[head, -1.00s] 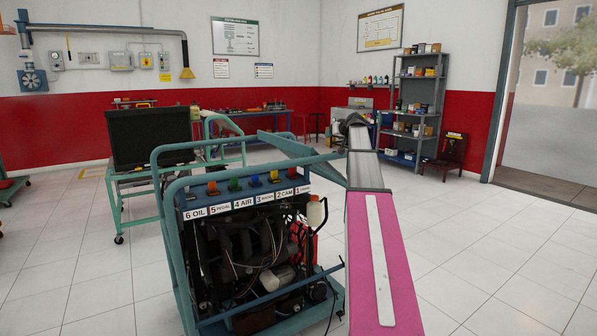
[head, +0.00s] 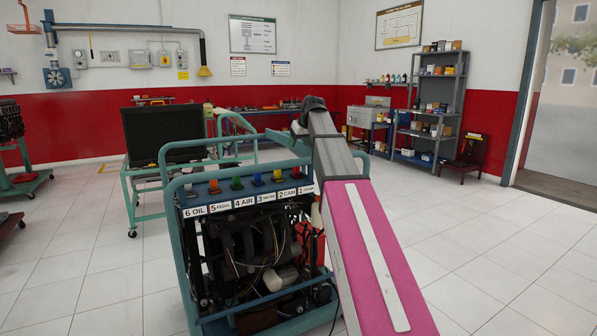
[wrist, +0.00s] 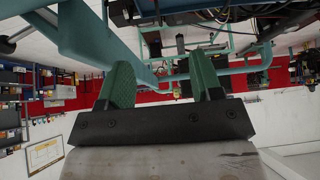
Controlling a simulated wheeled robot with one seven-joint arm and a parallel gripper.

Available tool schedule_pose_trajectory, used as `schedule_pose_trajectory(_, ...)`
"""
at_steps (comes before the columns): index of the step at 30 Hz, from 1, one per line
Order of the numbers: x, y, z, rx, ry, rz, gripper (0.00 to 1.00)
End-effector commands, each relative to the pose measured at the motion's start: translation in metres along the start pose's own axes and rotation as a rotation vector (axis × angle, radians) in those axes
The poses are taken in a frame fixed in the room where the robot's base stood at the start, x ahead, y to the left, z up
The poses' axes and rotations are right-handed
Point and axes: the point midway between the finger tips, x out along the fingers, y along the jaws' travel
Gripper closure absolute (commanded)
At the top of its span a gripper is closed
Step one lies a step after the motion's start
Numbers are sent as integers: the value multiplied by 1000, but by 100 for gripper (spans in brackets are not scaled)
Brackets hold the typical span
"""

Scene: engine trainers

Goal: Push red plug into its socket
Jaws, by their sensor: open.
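The engine trainer (head: 174,250) stands in front of me in the head view, with a row of coloured plugs along its top panel above numbered labels. My gripper cannot be made out in the head view.
Teal trainer tubes (wrist: 90,40) pass close to my gripper in the wrist view. A cart with a black screen (head: 160,133) stands behind the trainer at left. A shelf (head: 440,105) stands at the back right. The floor at right is clear.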

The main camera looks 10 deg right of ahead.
Motion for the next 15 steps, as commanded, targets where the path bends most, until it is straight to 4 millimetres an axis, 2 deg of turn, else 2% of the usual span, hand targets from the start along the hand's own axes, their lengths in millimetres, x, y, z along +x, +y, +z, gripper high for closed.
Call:
schedule_pose_trajectory(6,4,-7,29,35,-168,23,41)
schedule_pose_trajectory(15,4,-8,34,44,-199,29,41)
